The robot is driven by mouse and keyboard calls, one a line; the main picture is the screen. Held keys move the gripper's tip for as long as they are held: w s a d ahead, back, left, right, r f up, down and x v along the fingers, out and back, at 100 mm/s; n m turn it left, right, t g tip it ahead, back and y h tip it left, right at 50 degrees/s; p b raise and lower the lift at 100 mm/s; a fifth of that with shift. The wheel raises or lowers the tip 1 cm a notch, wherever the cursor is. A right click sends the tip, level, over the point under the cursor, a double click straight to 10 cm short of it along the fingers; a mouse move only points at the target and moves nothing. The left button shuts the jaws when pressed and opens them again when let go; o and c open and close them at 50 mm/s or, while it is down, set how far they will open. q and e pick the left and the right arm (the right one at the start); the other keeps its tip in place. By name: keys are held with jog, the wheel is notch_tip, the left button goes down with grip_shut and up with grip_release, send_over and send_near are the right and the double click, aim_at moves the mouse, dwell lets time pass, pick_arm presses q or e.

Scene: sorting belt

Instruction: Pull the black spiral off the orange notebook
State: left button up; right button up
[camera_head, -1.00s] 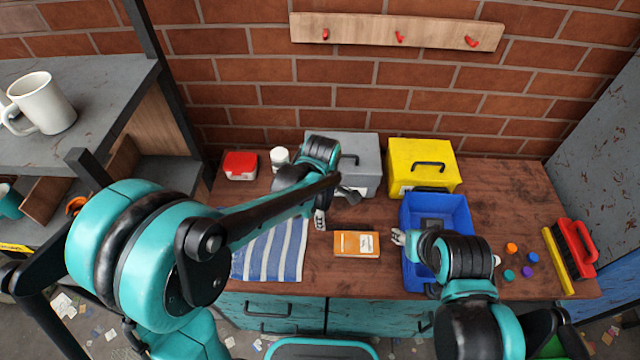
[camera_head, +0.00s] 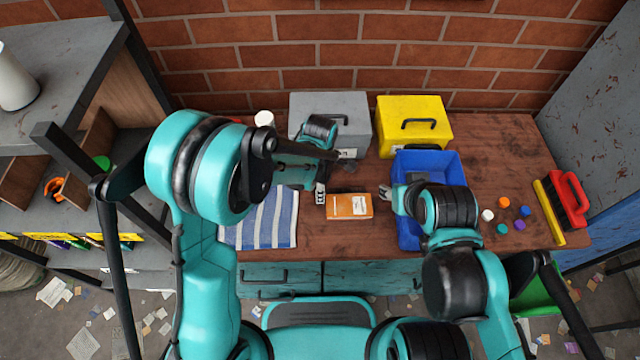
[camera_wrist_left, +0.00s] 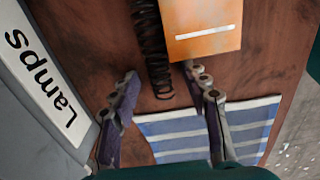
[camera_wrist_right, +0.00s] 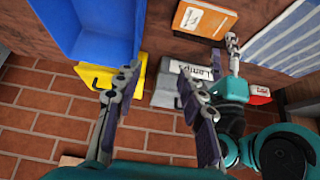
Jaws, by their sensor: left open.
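The orange notebook (camera_head: 349,206) lies on the brown bench, and it also shows in the left wrist view (camera_wrist_left: 203,22). The black spiral (camera_wrist_left: 153,50) runs along the notebook's left edge in that view and extends past its corner; whether it is still attached, I cannot tell. My left gripper (camera_head: 320,193) is at the notebook's left end; in its wrist view its fingers (camera_wrist_left: 160,82) are apart, with the spiral's end between them in the picture. Contact is not clear. My right gripper (camera_head: 386,193) is open and empty at the notebook's right, beside the blue bin; its fingers show in its wrist view (camera_wrist_right: 160,78).
The grey "Lamps" box (camera_head: 362,128) and yellow box (camera_head: 413,140) stand behind. The blue bin (camera_head: 455,170) is to the right, with several coloured caps and a red-handled brush (camera_head: 570,198) beyond. A striped cloth (camera_head: 262,225) lies left. Bench in front of the notebook is clear.

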pick_arm(q)
grip_shut()
pick_arm(e)
jog(key=shift+w, duration=0.1)
grip_shut()
jog(key=g, duration=0.4)
send_over(358, 207)
jog(key=f, duration=1)
jog(key=shift+s+d+f, duration=0.15)
jog(key=shift+s+f, duration=0.05)
jog(key=shift+f, duration=0.5)
notch_tip(358, 207, down, 6)
pick_arm(q)
jog(key=shift+s+r, duration=0.1)
jog(key=shift+s, duration=0.05)
pick_arm(e)
jog(key=shift+s+f, duration=0.15)
jog(key=shift+f, duration=0.05)
